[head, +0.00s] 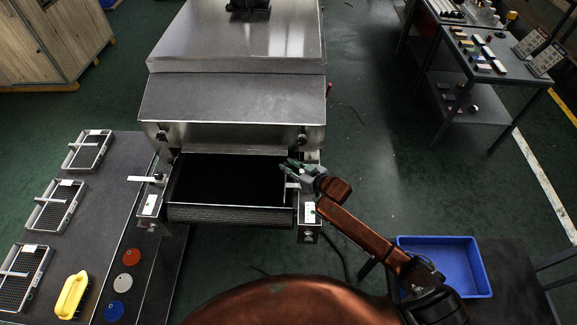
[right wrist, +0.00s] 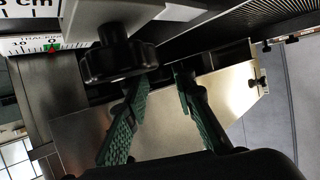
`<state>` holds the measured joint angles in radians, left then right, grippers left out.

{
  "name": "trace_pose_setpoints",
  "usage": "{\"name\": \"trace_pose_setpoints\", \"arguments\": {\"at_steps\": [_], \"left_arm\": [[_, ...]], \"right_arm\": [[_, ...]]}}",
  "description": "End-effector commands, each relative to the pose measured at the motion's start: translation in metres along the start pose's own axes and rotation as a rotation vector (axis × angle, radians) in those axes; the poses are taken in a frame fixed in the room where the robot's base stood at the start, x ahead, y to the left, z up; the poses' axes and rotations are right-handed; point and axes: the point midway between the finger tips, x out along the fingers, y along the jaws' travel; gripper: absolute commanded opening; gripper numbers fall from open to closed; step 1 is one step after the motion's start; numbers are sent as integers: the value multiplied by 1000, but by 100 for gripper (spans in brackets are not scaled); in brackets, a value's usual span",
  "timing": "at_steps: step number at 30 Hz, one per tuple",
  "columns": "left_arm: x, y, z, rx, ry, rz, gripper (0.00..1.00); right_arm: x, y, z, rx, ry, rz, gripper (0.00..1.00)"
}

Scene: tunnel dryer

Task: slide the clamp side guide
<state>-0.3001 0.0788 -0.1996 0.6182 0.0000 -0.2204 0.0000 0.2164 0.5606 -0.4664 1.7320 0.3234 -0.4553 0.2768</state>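The tunnel dryer's black conveyor belt (head: 228,180) lies between two metal side rails. A clamp with a dark knob and a pale bar (head: 143,179) sits on the left rail. On the right rail, my right gripper (head: 290,166) is at the inner edge of the belt and partly hides the right clamp. In the right wrist view the clamp's black knob (right wrist: 118,60) is close to the left finger. My green fingers (right wrist: 162,80) stand apart, with a metal plate (right wrist: 165,122) showing between and behind them. I cannot tell whether they touch it. My left gripper is not in view.
A blue bin (head: 450,265) is at lower right. Open floor lies right of the dryer.

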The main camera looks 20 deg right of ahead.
Motion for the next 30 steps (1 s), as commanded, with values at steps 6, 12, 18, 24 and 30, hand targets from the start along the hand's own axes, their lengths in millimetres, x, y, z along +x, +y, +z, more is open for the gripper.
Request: {"name": "trace_pose_setpoints", "arguments": {"at_steps": [6,12,18,24,30], "left_arm": [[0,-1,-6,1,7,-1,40],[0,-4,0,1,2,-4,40],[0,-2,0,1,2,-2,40],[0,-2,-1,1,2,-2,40],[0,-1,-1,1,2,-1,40]], "right_arm": [[1,-1,0,0,-1,-2,35],[0,-1,0,0,-2,-2,35],[-21,-1,2,0,-3,-2,35],[-64,-1,2,-2,-3,-2,35],[-100,-1,2,-1,-4,-2,35]]}}
